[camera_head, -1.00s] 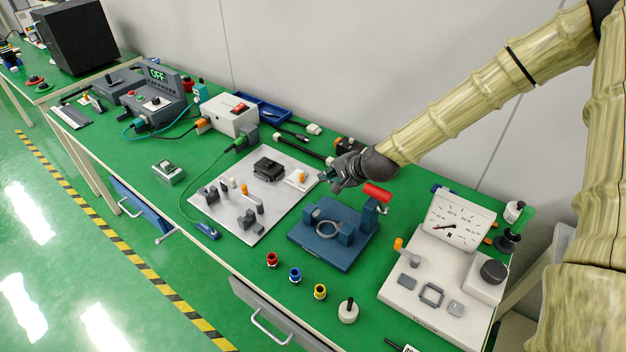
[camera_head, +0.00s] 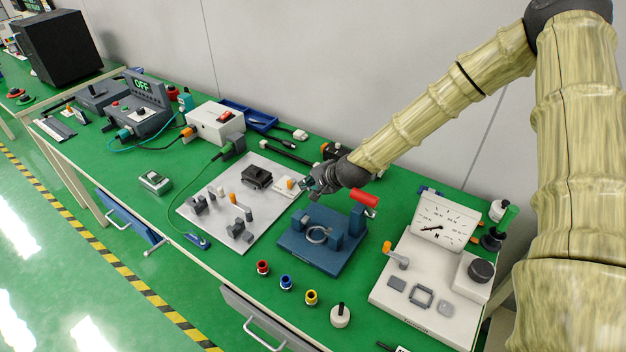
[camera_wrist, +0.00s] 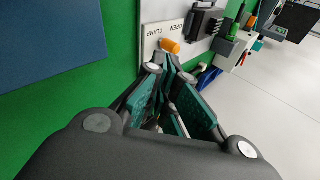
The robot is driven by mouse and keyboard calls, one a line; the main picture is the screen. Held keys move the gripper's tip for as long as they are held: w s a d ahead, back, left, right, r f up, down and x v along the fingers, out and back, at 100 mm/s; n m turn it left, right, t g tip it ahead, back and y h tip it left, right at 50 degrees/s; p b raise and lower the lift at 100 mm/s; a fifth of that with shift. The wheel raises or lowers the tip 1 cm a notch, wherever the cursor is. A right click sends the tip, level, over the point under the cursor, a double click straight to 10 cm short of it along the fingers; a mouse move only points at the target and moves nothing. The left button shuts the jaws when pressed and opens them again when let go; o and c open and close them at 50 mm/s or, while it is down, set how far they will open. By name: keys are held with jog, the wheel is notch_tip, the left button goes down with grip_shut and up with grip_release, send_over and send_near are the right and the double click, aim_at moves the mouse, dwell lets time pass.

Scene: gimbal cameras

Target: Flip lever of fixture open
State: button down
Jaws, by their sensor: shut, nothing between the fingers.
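A small white block marked OPEN and CLAMP (camera_wrist: 163,33) carries an orange-tipped lever (camera_wrist: 171,46). In the head view the lever (camera_head: 290,184) is at the right edge of a light grey plate (camera_head: 265,213). My gripper (camera_head: 308,185) is just right of it, low over the bench. In the wrist view my gripper (camera_wrist: 165,66) has its fingers together and empty, with the tips close to the orange end. I cannot tell whether they touch it. A blue fixture (camera_head: 308,250) with a red-handled lever (camera_head: 364,197) stands to the right of the plate.
A black block (camera_head: 257,177) and several small posts stand on the plate. A white gauge board (camera_head: 400,297) is right of the blue fixture. Red, blue and yellow connectors (camera_head: 285,283) line the front. A white power box (camera_head: 215,122) is behind.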

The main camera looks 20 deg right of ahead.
aim_at(291, 181)
jog(key=shift+p+x, duration=0.55)
jog(key=shift+x, duration=2.1)
jog(key=shift+a+m+h, duration=0.4)
jog(key=shift+m+h, duration=0.1)
jog(key=shift+m, duration=0.2)
